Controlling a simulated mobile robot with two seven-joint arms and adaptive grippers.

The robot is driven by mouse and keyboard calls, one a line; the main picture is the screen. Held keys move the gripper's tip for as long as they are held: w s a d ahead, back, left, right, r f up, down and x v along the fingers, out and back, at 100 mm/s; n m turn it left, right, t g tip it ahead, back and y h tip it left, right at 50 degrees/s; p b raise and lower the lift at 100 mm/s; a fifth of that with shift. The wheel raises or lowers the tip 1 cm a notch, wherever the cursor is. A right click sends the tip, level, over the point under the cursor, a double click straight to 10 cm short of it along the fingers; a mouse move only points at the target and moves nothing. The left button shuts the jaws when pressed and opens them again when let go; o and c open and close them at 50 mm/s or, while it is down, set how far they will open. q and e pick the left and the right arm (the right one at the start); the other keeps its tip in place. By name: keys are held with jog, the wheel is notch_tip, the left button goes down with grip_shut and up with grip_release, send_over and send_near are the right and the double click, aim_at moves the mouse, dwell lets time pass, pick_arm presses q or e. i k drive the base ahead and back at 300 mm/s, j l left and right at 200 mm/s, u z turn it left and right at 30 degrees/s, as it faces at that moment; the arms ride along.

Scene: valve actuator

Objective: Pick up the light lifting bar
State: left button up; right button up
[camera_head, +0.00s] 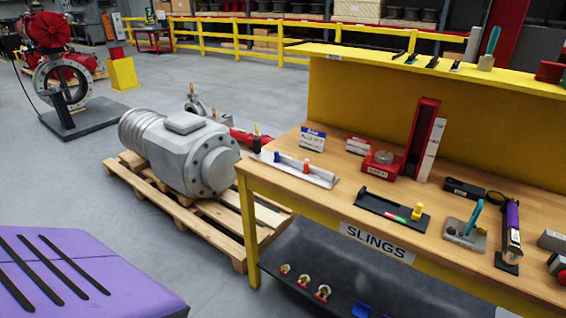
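A workbench (328,207) with a wooden top and a yellow frame stands at the right. A long light grey bar-like piece (297,173) lies along its front left edge, with a small blue part and a small red part standing up on it. It looks like the light lifting bar, but I cannot read a label on it. A dark flat piece (376,204) with a green and a yellow item lies to its right. Neither of my grippers is in view.
A red upright holder (421,138), a red box (380,166) and tools stand farther back on the bench. A dark lower shelf (330,262) holds small fittings. A grey actuator (183,152) rests on a wooden pallet (215,215) left of the bench. Open floor lies beyond.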

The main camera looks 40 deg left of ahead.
aim_at(327, 179)
jog(key=i+j, duration=0.15)
jog(key=j, duration=0.25)
jog(key=i+j, duration=0.15)
jog(key=j, duration=0.2)
jog(key=i+j, duration=0.15)
jog(key=j, duration=0.25)
jog(key=i+j, duration=0.2)
jog(key=j, duration=0.2)
jog(key=i+j, duration=0.15)
jog(key=j, duration=0.2)
jog(key=i+j, duration=0.15)
jog(key=j, duration=0.25)
jog(key=i+j, duration=0.15)
jog(key=j, duration=0.2)
